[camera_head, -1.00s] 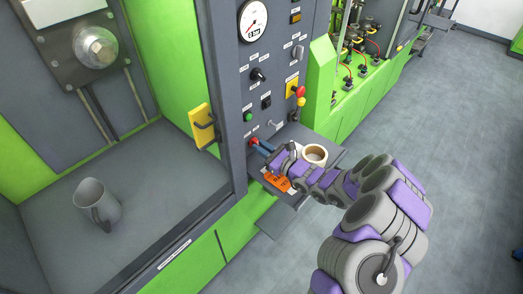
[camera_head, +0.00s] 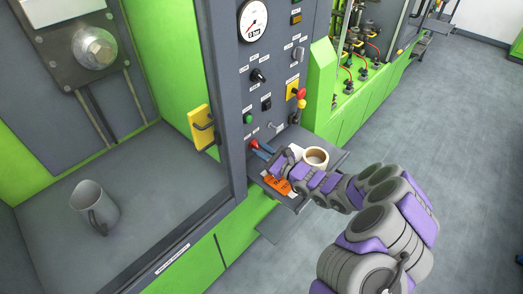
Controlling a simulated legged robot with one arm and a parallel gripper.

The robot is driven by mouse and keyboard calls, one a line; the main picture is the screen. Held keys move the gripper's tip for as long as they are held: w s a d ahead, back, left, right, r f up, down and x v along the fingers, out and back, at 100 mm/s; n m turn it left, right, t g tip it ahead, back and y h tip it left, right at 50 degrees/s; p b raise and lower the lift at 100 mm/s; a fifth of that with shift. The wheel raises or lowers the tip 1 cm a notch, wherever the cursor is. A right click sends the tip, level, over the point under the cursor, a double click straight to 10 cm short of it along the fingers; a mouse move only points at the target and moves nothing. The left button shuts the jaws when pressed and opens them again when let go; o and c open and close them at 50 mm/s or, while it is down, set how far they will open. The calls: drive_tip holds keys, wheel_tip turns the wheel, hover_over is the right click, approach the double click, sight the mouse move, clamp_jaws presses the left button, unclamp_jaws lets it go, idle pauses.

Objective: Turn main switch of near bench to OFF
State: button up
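The near bench's grey control panel (camera_head: 274,70) stands in the middle of the view. On it are a yellow plate with a red part (camera_head: 294,91), which looks like the main switch, a dark rotary knob (camera_head: 258,76) and a grey knob (camera_head: 298,54). I cannot read the labels or be sure of the switch's position. My gripper (camera_head: 277,164) is low in front of the panel, over the small shelf, below and apart from these controls. Its fingers are too small and overlapped to tell whether they are open or shut.
The shelf (camera_head: 302,201) holds a tape roll (camera_head: 315,157), an orange tag (camera_head: 278,185) and a blue-handled item (camera_head: 265,151). A yellow door handle (camera_head: 202,127) juts out at the left. Floor at right is clear.

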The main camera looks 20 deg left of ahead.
drive_tip(key=o, duration=0.3)
drive_tip(key=shift+o, duration=0.2)
drive_tip(key=shift+d, duration=0.1)
drive_tip(key=p+v, duration=0.3)
drive_tip(key=v, duration=1.2)
drive_tip(key=shift+d+p, duration=0.3)
drive_tip(key=shift+p, duration=0.05)
drive_tip(key=shift+v, duration=0.85)
drive_tip(key=shift+a, duration=0.1)
